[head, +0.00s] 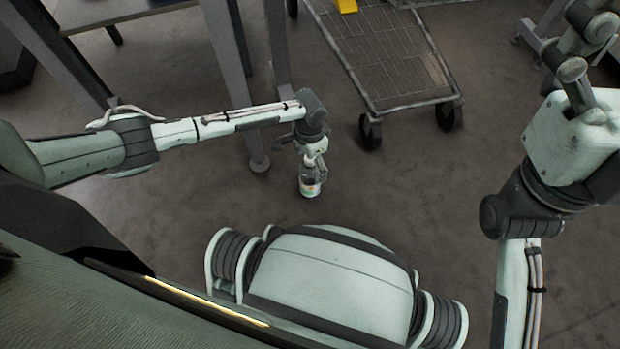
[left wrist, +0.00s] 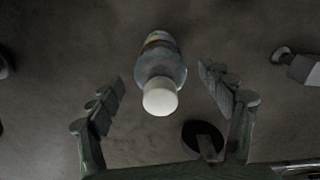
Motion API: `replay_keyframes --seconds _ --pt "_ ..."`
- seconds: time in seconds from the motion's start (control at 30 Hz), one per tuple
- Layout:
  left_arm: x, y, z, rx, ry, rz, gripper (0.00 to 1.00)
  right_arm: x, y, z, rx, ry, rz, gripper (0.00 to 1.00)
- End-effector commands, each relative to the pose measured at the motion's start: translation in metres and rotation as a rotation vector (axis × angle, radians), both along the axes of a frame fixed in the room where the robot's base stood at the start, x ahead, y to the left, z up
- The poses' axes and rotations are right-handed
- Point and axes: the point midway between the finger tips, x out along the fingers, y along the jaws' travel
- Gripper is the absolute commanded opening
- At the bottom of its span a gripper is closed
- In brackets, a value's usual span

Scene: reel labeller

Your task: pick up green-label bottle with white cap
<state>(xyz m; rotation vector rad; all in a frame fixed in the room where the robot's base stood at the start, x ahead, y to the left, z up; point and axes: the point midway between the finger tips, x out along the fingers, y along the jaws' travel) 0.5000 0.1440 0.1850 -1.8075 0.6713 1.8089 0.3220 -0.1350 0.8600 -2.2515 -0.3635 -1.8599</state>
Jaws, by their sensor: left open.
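The bottle (head: 310,185) stands on the floor below my left gripper in the head view, with green and reddish patches on its label. In the left wrist view, its white cap (left wrist: 160,101) points toward the camera and its label (left wrist: 158,40) is small and dim. My left gripper (head: 313,158) points down over the bottle's top. In the left wrist view, its two fingers are spread, one on each side of the bottle (left wrist: 162,68), with gaps showing on both sides. My right gripper (head: 585,50) is at the upper right edge, partly cut off; its fingers are unclear.
A wire-deck cart (head: 390,55) on dark casters stands behind the bottle, with a yellow item (head: 345,5) on it. A grey table leg (head: 240,90) stands behind my left arm. The floor (head: 420,190) right of the bottle is clear.

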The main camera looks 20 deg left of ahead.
Motion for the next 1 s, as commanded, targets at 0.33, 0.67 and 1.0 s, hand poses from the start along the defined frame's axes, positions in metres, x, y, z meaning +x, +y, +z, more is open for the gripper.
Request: replay_keyframes --seconds 0.33,0.67,1.0 --pt "0.0000 0.0000 0.0005 0.000 0.000 0.000 0.46 0.0003 0.0002 0.0001 -0.001 0.002 0.000 0.98" --pt "-0.0002 0.0001 0.0004 0.000 0.000 0.000 0.05 0.0005 0.0003 0.0001 -0.001 0.003 0.000 0.98" --pt "0.0007 -0.0004 0.0021 -0.001 -0.002 0.000 0.00 0.0006 0.0003 0.0007 -0.001 0.004 0.001 0.98"
